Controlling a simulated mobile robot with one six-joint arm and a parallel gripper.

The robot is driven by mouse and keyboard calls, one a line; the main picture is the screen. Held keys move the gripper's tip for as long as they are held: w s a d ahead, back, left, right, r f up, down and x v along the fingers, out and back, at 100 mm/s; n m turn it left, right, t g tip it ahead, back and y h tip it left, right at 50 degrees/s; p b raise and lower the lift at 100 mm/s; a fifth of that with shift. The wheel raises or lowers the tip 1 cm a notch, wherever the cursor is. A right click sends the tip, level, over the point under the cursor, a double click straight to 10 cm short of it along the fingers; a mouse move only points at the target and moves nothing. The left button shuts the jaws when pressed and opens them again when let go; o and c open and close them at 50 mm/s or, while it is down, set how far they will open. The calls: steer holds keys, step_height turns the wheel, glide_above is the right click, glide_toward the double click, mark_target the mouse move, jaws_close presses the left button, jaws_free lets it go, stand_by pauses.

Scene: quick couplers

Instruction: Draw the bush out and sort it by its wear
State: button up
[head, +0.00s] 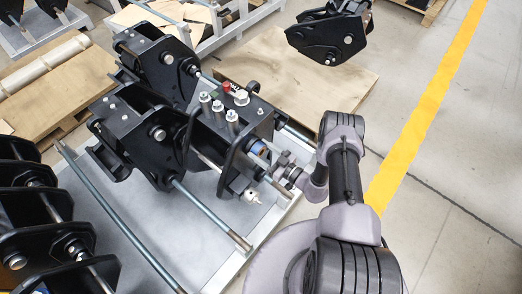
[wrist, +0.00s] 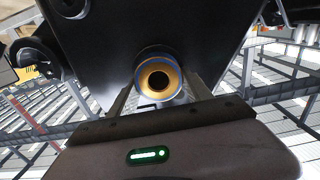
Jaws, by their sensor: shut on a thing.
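A bush shows in the wrist view as a gold ring (wrist: 160,95) with a dark bore and a blue band around it. It sits at the face of a black coupler plate (wrist: 110,40); how deep it is seated I cannot tell. My gripper (wrist: 161,88) has one finger on each side of the bush and is shut on it. In the head view my gripper (head: 274,166) is at the right side of the black coupler (head: 205,145), beside a blue band (head: 259,149) on that side. The fingertips are too small there to see clearly.
Several silver pins and a red-topped piece (head: 227,87) stand on the coupler's top. Long steel rods (head: 212,214) lie around it on the grey pallet (head: 180,235). More black couplers (head: 45,225) stand at left. Another rests on a wooden board (head: 340,85) behind. The floor at right is clear.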

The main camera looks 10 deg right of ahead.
steer(key=shift+v, duration=2.3)
steer(key=shift+b+v, duration=0.45)
steer(key=shift+v, duration=1.55)
